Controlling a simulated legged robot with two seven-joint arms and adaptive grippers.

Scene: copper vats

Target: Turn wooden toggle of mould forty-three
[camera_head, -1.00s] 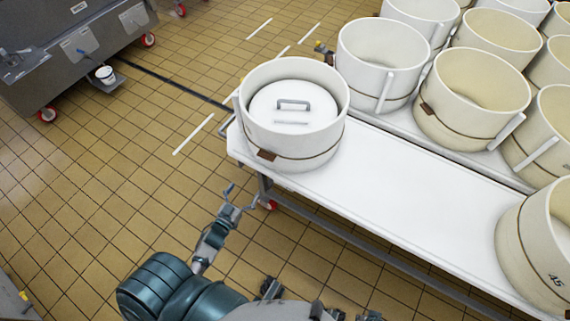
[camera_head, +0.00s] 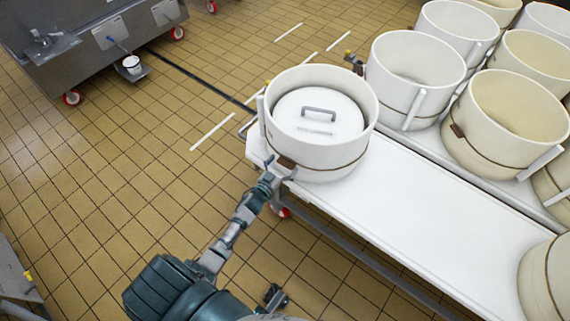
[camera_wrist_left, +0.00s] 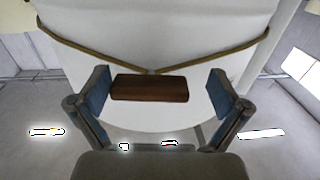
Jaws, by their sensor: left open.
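The near mould (camera_head: 318,160) is a white round tub with a handled lid inside it, standing on the left end of the white table. A cord runs around it and meets at a brown wooden toggle (camera_wrist_left: 149,87), which lies level in the left wrist view. In the head view the toggle (camera_head: 286,162) is partly behind my gripper. My left gripper (camera_head: 281,171) is open, and its blue fingers (camera_wrist_left: 160,93) stand on either side of the toggle, with a gap at each end. No number is readable on this mould.
Several other moulds (camera_head: 414,72) stand to the right and behind. The white table (camera_head: 440,205) is bare along its middle. A grey metal vat on red wheels (camera_head: 95,50) stands at the far left. Tiled floor is open to the left.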

